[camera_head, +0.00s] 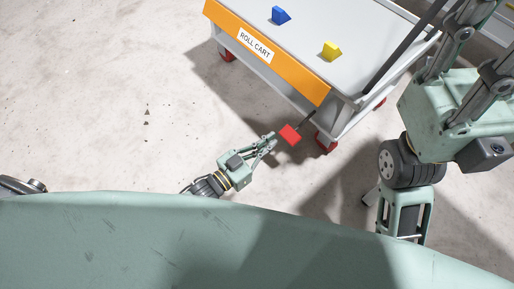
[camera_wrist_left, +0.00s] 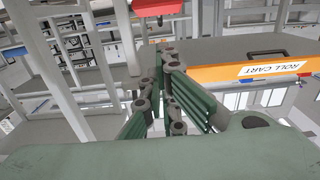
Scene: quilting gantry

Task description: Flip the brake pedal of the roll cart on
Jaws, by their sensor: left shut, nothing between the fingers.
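The roll cart (camera_head: 325,92) stands at the upper middle of the head view, with an orange front band labelled ROLL CART. Its red brake pedal (camera_head: 290,134) sticks out on a dark lever from the near corner, low by a red wheel. My left gripper (camera_head: 274,142) is shut and empty, its fingertips just left of the pedal; I cannot tell whether they touch. In the left wrist view a red piece, apparently the pedal (camera_wrist_left: 158,8), shows at the top, beyond the fingers (camera_wrist_left: 158,60). My right gripper (camera_head: 478,65) is large at the right, its fingertips cut off.
A blue block (camera_head: 281,15) and a yellow block (camera_head: 332,50) sit on the cart top. A dark bar (camera_head: 405,45) runs along the cart's right side. Bare concrete floor (camera_head: 100,100) lies open to the left.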

